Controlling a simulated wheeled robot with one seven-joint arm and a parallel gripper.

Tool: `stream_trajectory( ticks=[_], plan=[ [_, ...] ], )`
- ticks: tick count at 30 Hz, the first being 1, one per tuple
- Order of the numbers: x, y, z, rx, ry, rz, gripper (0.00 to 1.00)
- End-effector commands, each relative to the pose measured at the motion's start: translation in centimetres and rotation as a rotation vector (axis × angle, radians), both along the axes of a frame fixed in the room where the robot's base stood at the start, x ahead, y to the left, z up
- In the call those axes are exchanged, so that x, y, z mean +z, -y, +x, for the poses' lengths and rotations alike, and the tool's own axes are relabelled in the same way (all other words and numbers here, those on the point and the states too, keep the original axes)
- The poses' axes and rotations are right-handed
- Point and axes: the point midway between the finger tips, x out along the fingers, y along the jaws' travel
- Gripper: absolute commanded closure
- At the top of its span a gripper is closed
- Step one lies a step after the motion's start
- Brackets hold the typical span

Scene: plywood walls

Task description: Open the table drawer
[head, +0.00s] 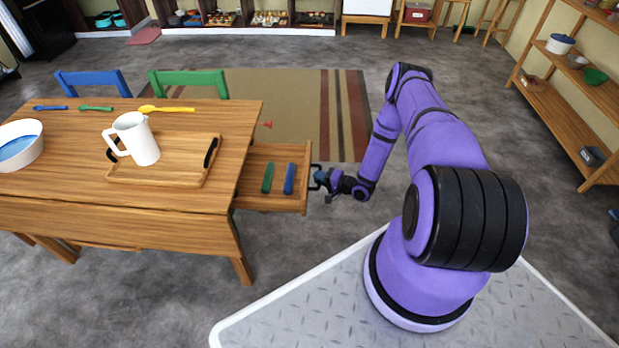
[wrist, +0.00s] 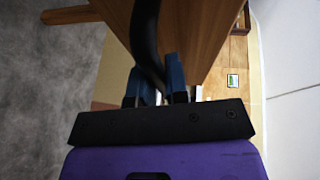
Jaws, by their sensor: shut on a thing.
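The wooden table (head: 60,215) stands at the left in the head view. Its drawer (head: 268,203) is pulled out from the table's right end, with its inside showing. A green item (head: 268,177) and a blue item (head: 289,179) lie in the drawer. My gripper (head: 318,178) is at the drawer's front, shut on the dark handle. In the wrist view the dark curved handle (wrist: 146,40) passes between the blue fingers of my gripper (wrist: 157,88). The wooden drawer front (wrist: 195,35) is just beyond them.
A wooden tray (head: 185,172) with a white pitcher (head: 142,143) and a white bowl (head: 20,160) are on the tabletop. Blue and green chairs (head: 190,80) stand behind the table. A shelf (head: 555,100) stands at the right. Floor is clear around the drawer front.

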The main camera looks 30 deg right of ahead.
Motion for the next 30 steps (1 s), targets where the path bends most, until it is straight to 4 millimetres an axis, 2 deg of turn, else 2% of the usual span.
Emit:
stream_trajectory(
  ticks=[15, 16, 18, 30],
  plan=[
    [-0.09, 0.51, -0.47, 0.002, -0.002, -0.001, 1.0],
    [-0.09, 0.51, -0.47, 0.002, -0.002, -0.001, 0.78],
    [-0.08, 0.51, -0.45, 0.001, -0.002, -0.001, 0.62],
    [0.08, 0.94, -0.96, 0.0, -0.001, -0.001, 0.61]
  ],
)
